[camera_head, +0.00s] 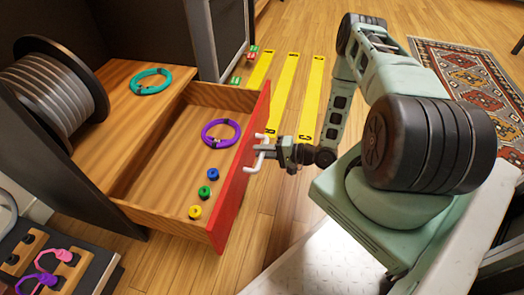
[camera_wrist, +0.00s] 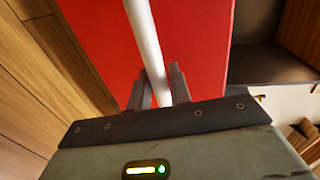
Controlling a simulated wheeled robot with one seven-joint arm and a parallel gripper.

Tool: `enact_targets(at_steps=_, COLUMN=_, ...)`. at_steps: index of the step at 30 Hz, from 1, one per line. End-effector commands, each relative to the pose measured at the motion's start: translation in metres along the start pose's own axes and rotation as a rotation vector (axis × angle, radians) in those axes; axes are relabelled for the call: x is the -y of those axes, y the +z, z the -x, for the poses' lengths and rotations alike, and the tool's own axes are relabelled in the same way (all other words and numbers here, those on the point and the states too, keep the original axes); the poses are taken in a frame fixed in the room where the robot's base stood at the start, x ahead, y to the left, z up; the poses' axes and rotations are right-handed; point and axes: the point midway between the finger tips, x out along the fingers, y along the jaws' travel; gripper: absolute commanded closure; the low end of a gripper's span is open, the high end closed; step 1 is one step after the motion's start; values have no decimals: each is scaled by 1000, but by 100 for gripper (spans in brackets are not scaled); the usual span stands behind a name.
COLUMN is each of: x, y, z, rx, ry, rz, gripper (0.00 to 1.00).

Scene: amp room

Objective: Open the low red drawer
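The low red drawer (camera_head: 240,172) stands pulled well out of its wooden cabinet, its inside open to view in the head view. Its red front also fills much of the wrist view (camera_wrist: 205,45). A white bar handle (camera_head: 254,163) is on the front. My gripper (camera_head: 264,150) is at the handle. In the wrist view, the white handle (camera_wrist: 146,40) runs between the two fingers (camera_wrist: 160,88), which stand close on either side of it. Whether both fingers touch the bar is hard to see.
Inside the drawer lie a purple cable coil (camera_head: 221,133) and blue, green and yellow round pieces (camera_head: 204,191). A teal coil (camera_head: 150,81) lies on the cabinet top beside a large cable spool (camera_head: 50,95). Yellow strips (camera_head: 285,90) lie on the wooden floor behind my arm.

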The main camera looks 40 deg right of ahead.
Motion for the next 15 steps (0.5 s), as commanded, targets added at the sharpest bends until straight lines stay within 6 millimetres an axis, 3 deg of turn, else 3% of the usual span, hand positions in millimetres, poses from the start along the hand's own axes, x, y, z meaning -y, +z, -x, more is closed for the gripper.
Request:
enact_targets(at_steps=10, x=0, y=0, z=1, rx=-1, ry=1, rz=0, gripper=65)
enact_targets(at_steps=15, x=2, y=-1, z=16, rx=-3, ry=3, rz=-1, gripper=65)
